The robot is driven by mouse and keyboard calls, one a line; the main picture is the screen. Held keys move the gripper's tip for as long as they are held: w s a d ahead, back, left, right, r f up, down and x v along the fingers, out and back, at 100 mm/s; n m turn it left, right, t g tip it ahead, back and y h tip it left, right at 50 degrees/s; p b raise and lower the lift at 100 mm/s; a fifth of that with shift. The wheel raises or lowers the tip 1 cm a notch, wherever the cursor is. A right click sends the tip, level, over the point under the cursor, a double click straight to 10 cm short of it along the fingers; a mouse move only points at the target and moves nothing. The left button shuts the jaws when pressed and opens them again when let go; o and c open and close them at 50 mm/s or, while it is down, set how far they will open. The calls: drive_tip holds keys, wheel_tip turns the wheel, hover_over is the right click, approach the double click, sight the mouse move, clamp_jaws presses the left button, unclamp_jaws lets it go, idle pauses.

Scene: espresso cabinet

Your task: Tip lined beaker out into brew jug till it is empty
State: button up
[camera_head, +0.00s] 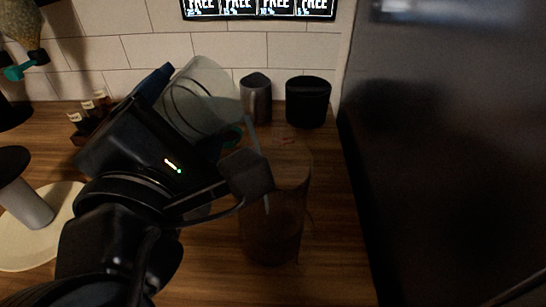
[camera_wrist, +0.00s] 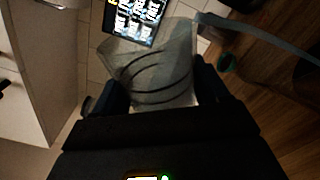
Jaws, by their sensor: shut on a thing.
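The lined beaker (camera_head: 203,97) is clear with dark curved lines. It is strongly tilted, its mouth toward the brew jug; it also fills the middle of the wrist view (camera_wrist: 155,72). My gripper (camera_wrist: 162,88) is shut on its sides, one finger on each. The brew jug (camera_head: 272,225) is a tall see-through vessel upright on the counter, right of and below the beaker, partly hidden by my wrist. A thin pale streak runs from the beaker's mouth down into the jug, like a stream of liquid. How much is left in the beaker I cannot tell.
A grey cup (camera_head: 256,98) and a black canister (camera_head: 308,101) stand behind the jug by the tiled wall. A dark tall panel (camera_head: 440,160) bounds the right. Small bottles (camera_head: 101,99) stand at the left, above a round pale mat (camera_head: 58,246). Wooden counter in front right is clear.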

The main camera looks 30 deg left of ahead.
drive_tip(key=shift+f+m+b, duration=0.3)
drive_tip(key=shift+m+b, duration=0.5)
drive_tip(key=shift+b, duration=0.6)
drive_tip(key=shift+d+r+m+b, duration=0.15)
drive_tip(key=shift+r+m+b, duration=0.35)
drive_tip(key=shift+m+b, duration=0.4)
idle(0.4)
drive_tip(key=shift+w+d+r+m+p, duration=0.5)
drive_tip(key=shift+d+m+p, duration=0.1)
drive_tip(key=shift+d+m, duration=0.15)
idle(0.6)
drive_tip(key=shift+w+d+f+m, duration=0.15)
drive_tip(key=shift+f+m, duration=0.25)
drive_tip(key=shift+m, duration=0.65)
idle(0.5)
